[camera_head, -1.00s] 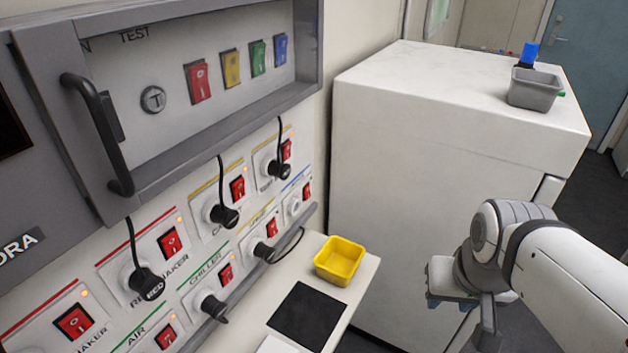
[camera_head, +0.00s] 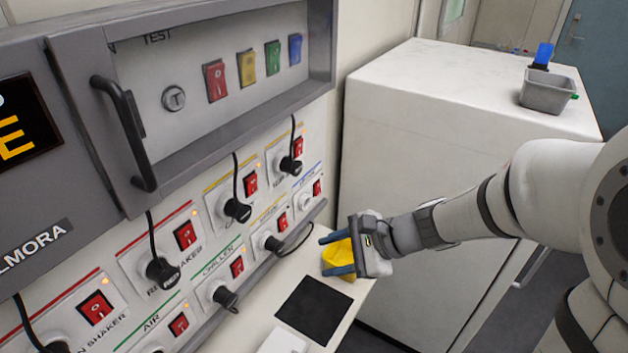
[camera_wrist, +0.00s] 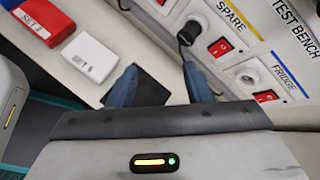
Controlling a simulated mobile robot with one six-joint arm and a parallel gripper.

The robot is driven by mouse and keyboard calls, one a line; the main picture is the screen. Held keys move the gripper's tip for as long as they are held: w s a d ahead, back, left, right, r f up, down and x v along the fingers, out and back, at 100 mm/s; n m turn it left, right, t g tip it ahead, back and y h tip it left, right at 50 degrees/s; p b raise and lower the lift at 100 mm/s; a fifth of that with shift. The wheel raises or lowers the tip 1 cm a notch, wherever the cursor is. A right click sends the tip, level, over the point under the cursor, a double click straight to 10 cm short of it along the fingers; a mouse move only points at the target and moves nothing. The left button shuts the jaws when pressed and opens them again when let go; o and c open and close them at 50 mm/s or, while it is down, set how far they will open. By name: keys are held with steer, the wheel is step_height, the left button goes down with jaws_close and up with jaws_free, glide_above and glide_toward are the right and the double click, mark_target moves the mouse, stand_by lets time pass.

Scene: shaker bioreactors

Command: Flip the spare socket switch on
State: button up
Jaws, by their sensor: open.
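The spare socket switch is a red rocker in the lower row of the wall panel, under a yellow stripe. In the wrist view the switch (camera_wrist: 220,47) lies right of the "SPARE" socket, which has a black plug (camera_wrist: 188,34) in it. The head view shows the switch (camera_head: 282,222) small, so its position is hard to tell. My gripper (camera_head: 330,254) is open and empty, its blue fingers pointing at the panel, apart from it. In the wrist view the fingertips (camera_wrist: 160,84) are below and left of the switch.
A black pad (camera_head: 314,309) lies nearby. The fridge switch (camera_wrist: 266,97) neighbours the spare one. A black cable (camera_head: 298,243) hangs near the sockets. A large white cabinet (camera_head: 440,130) stands to the right.

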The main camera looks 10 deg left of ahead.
mark_target(286, 225)
steer(key=w+a+f+m+t, duration=0.1)
steer(key=w+a+f+m, duration=0.1)
steer(key=w+a+m, duration=0.1)
steer(key=w+a+f+m+t+y+p, duration=0.1)
steer(key=w+a+f+m, duration=0.1)
steer(key=w+a+m, duration=0.1)
steer(key=w+a+f+m+t+p, duration=0.1)
steer(key=w+a+f+m+t, duration=0.1)
steer(key=w+a+m, duration=0.2)
steer(key=shift+w+a+f+y, duration=0.15)
steer(key=shift+w+a+y, duration=0.05)
steer(key=shift+w, duration=0.25)
steer(key=shift+w+a+f+y, duration=0.1)
steer(key=shift+w+a+y, duration=0.1)
steer(key=shift+w, duration=0.2)
steer(key=shift+c, duration=0.2)
steer(key=c, duration=0.9)
steer(key=b, duration=0.3)
steer(key=shift+f+t+y, duration=0.3)
steer(key=shift+f, duration=0.1)
steer(key=shift+c, duration=0.2)
steer(key=y+b, duration=0.1)
steer(key=b, duration=0.5)
steer(key=shift+f+t+y, duration=0.15)
steer(key=shift+t+y, duration=0.15)
steer(key=shift+y, duration=0.1)
steer(key=shift+r+b, duration=0.25)
steer(key=shift+b, duration=0.15)
